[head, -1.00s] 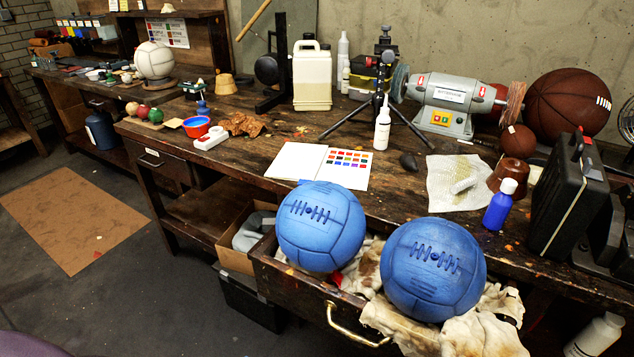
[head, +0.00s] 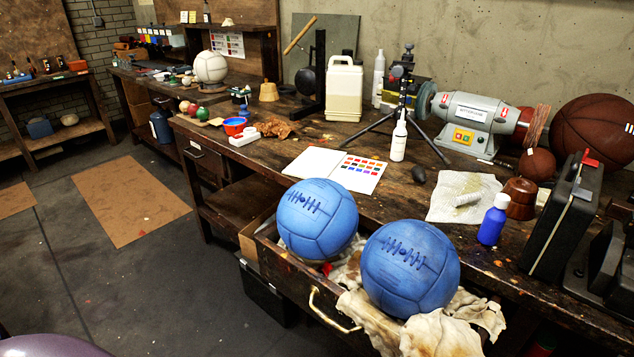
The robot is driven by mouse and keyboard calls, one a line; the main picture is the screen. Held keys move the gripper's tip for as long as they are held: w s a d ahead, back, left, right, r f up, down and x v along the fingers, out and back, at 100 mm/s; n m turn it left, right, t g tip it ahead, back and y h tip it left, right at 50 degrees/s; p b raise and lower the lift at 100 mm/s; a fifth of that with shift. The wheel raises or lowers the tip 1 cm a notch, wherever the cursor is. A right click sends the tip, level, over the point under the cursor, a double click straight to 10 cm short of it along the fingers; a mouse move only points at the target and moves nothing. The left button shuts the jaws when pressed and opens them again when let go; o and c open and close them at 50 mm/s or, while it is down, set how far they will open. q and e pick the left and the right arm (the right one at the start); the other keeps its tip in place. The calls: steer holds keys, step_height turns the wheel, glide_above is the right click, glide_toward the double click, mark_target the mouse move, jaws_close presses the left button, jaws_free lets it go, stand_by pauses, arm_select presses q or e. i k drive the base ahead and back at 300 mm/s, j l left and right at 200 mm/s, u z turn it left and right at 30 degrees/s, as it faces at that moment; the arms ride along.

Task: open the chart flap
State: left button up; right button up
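A chart with rows of coloured squares (head: 359,171) lies on the workbench, behind the two blue balls. A blank white panel (head: 313,160) lies flat to its left and joins it along one edge, like an opened folder. I cannot tell whether this white panel is the flap. Neither of my grippers is in view.
Two blue balls (head: 317,214) (head: 410,270) sit on rags in an open drawer (head: 300,275) at the bench front. A white bottle (head: 398,138), a tripod (head: 404,95), a grinder (head: 470,120) and a blue bottle (head: 492,222) stand nearby. The floor at left (head: 150,290) is mostly clear.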

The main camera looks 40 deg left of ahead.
mark_target(314, 161)
steer(key=l+u, duration=0.4)
steer(key=k+l+u, duration=0.1)
steer(key=l+u, duration=0.25)
